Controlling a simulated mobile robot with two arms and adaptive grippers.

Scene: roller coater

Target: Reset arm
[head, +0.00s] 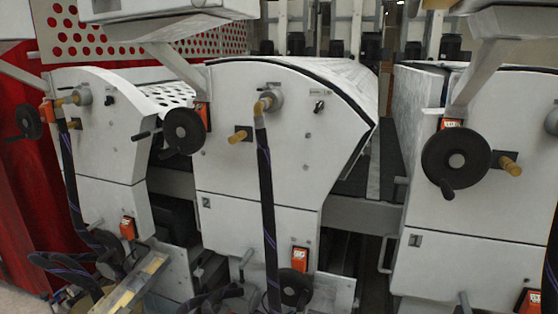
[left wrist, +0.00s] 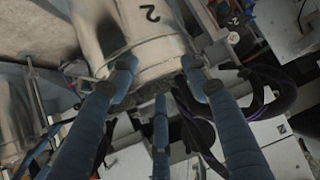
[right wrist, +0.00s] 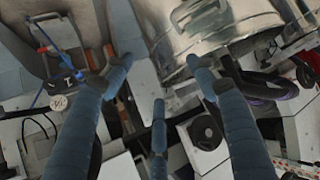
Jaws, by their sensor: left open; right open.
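My arms and grippers do not show in the head view. In the left wrist view my left gripper (left wrist: 158,82) has its blue fingers spread. A metal drum (left wrist: 138,32) marked "2" shows just past its fingertips; I cannot tell whether they touch. In the right wrist view my right gripper (right wrist: 160,82) also has its blue fingers spread, with nothing between them. A shiny metal drum (right wrist: 225,25) lies beyond and to the right of its tips; contact cannot be told.
In the head view white coater units stand in a row: left (head: 105,125), middle (head: 260,150) and right (head: 485,195). Black handwheels (head: 183,131) and dark hoses (head: 266,200) stick out in front. A red panel (head: 25,180) is at the left. Dark hoses (left wrist: 283,95) and white boxes crowd the wrist views.

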